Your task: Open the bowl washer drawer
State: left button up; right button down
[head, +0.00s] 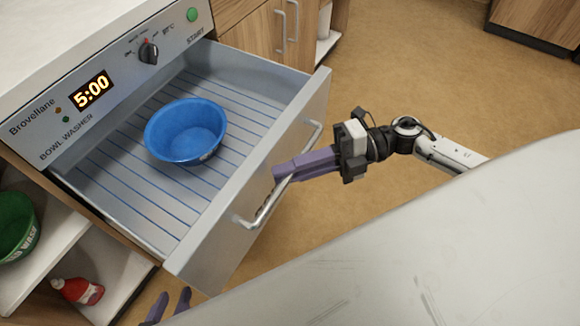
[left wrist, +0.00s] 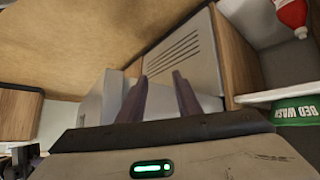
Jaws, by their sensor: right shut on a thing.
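The bowl washer (head: 118,60) has its drawer (head: 225,215) pulled well out, showing a wire rack floor. A blue bowl (head: 186,131) sits upright inside on the rack. My right gripper (head: 283,174) is shut on the drawer's silver bar handle (head: 262,212), around its middle; its purple fingers hide part of the bar. My left gripper (head: 169,305) is low at the bottom edge, in front of the drawer and apart from it. In the left wrist view its two fingers (left wrist: 160,97) stand apart with nothing between them.
Wooden cabinet doors (head: 268,28) are beyond the drawer. Brown floor (head: 430,70) lies clear to the right.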

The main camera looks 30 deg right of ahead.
jog(key=c, duration=2)
grip_release()
jog(key=shift+c, duration=0.2)
jog(key=v, duration=1)
jog(key=shift+d, duration=0.2)
jog(key=shift+s+f, duration=0.1)
